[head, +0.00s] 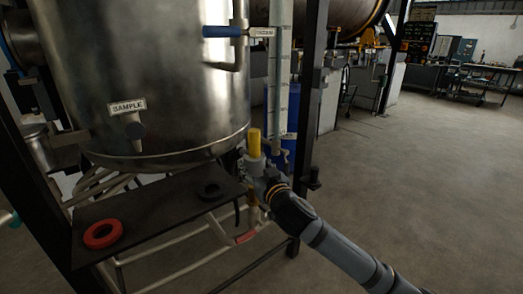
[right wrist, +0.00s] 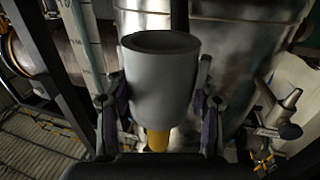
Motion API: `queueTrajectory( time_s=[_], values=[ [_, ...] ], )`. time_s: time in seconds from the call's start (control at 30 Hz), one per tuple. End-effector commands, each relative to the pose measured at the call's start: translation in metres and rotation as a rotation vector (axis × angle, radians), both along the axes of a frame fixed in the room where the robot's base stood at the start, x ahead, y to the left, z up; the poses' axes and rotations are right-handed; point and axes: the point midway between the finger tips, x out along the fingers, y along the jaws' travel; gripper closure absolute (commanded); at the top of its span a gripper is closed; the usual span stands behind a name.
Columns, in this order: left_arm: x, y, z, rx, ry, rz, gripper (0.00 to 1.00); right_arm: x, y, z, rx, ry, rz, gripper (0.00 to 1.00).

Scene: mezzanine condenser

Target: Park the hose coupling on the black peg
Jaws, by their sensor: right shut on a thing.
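The hose coupling, a grey sleeve (head: 255,164) with a yellow end (head: 255,142), stands roughly upright in my right gripper (head: 262,178), beside the tank's lower right. In the right wrist view the grey sleeve (right wrist: 162,85) sits between the two fingers of the right gripper (right wrist: 162,110), its open end facing the top of the picture and yellow (right wrist: 157,140) below. A small black stub (head: 314,179) juts from the dark post to the right of the coupling; I cannot tell for sure that it is the black peg. My left gripper is out of view.
A steel tank (head: 190,70) with a SAMPLE tap (head: 134,128) fills the left. A dark upright post (head: 306,120) stands close behind my gripper. Open floor (head: 420,190) lies right.

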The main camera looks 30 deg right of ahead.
Motion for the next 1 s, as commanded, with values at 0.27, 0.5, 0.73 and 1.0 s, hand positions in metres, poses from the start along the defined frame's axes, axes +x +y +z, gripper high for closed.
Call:
queueTrajectory(
  time_s=[0.27,0.5,0.73,1.0],
  values=[
    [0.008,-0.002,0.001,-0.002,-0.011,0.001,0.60,-0.031,0.057,-0.058,0.013,0.003,0.190,0.97],
    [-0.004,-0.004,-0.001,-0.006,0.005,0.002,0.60,-0.057,0.109,-0.107,0.019,0.000,0.365,0.97],
    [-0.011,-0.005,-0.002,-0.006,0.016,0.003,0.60,-0.068,0.131,-0.129,0.014,-0.001,0.441,0.97],
    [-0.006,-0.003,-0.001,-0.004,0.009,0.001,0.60,-0.071,0.137,-0.133,0.006,-0.007,0.460,0.97]
  ],
)
